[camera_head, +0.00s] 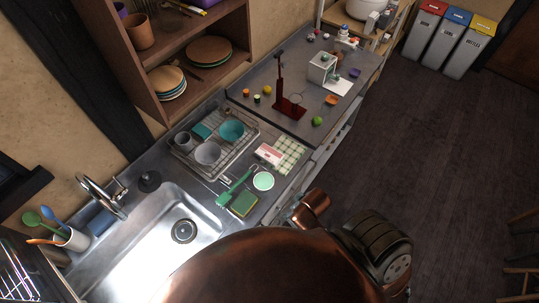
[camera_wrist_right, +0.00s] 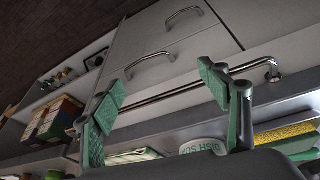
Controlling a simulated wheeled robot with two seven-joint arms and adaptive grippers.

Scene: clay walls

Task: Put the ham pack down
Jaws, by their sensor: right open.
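The ham pack, a flat pink and white pack (camera_head: 269,154), lies on the counter at the edge of the checkered cloth (camera_head: 290,154), right of the dish rack. My right gripper (camera_wrist_right: 160,85) shows in the right wrist view with its two green fingers wide apart and nothing between them. A drawer front and a metal rail are seen beyond the fingers. The gripper itself cannot be made out in the head view. No part of the ham pack is clearly seen in the wrist view. My left gripper is not in view.
A dish rack (camera_head: 222,165) with bowls stands left of the pack. A pale green round item (camera_head: 263,181), a green brush (camera_head: 235,187) and a sponge (camera_head: 244,204) lie nearer the sink (camera_head: 150,262). A dark red stand (camera_head: 288,105) stands farther back. Bare counter is narrow here.

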